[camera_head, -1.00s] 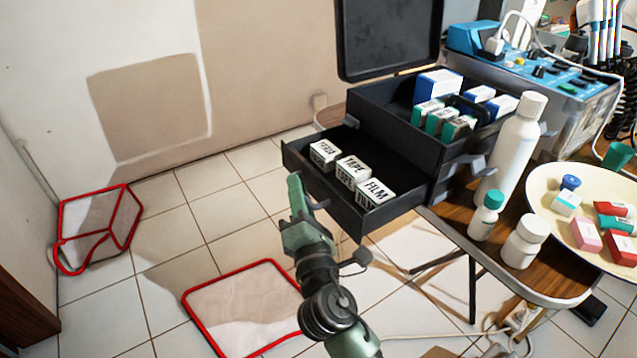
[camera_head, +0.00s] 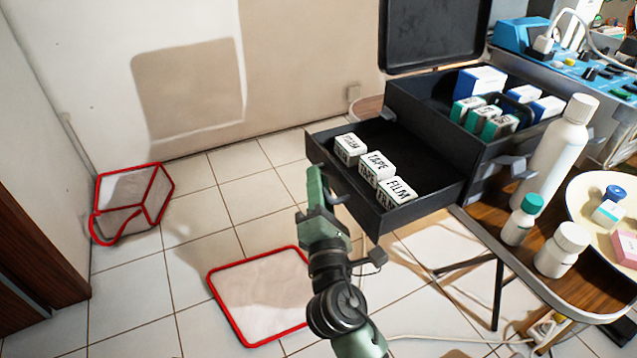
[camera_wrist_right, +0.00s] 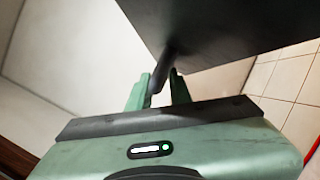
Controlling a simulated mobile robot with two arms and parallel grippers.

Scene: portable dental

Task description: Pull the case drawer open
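The black case (camera_head: 480,165) stands on the wooden table with its lid raised. Its lower drawer (camera_head: 345,212) is pulled well out to the left, over the floor. Several white boxes lie in it; TAPE and FILM labels are readable. My right gripper (camera_head: 316,175) is at the drawer's front face. In the right wrist view, the dark drawer handle (camera_wrist_right: 163,78) lies between my two green fingers (camera_wrist_right: 160,88), which close in on it from both sides. The exact contact is partly hidden in the head view. My left gripper is not in view.
White bottles (camera_head: 522,220) and a cream tray (camera_head: 578,205) stand on the table (camera_head: 505,255) at the right. Open floor lies left of the drawer.

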